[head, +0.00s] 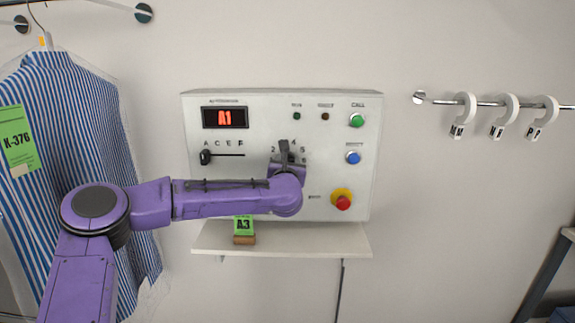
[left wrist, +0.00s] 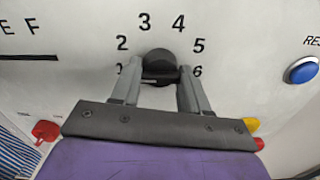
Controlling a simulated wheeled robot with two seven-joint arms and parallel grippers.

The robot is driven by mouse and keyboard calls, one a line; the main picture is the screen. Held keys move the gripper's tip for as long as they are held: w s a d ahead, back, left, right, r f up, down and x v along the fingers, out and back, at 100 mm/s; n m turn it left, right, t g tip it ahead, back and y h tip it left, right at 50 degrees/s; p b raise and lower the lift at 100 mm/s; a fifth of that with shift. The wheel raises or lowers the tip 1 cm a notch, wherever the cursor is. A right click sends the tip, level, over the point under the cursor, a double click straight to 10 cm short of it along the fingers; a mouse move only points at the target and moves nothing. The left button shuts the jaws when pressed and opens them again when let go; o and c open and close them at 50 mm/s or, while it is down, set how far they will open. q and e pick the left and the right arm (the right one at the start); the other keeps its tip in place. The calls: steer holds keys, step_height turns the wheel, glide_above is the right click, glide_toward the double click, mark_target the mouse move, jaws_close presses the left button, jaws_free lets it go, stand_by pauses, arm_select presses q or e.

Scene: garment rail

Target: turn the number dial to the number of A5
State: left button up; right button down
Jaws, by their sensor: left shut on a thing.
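The white control panel (head: 260,105) hangs on the wall, with a lit display (head: 225,117) that reads A1 in red. The black number dial (left wrist: 160,62) shows in the left wrist view, ringed by numbers from 1 to 6. My left gripper (head: 287,158) reaches the dial from the front, shut on it with one finger on each side. The gripper also shows in the left wrist view (left wrist: 161,75). In the head view it hides most of the dial. I cannot tell which way the dial's pointer faces. My right gripper is not in view.
The letter slider (head: 206,157) sits at A. A green button (head: 357,120), blue button (head: 353,157) and red button (head: 343,202) line the panel's right side. A green card reading A3 (head: 244,224) stands on the shelf (head: 310,240). A striped shirt (head: 75,130) hangs at left.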

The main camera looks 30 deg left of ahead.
arm_select(q)
steer(key=shift+m+p, duration=4)
steer(key=shift+m, duration=11)
steer(key=shift+f, duration=0.1)
steer(key=o, duration=1)
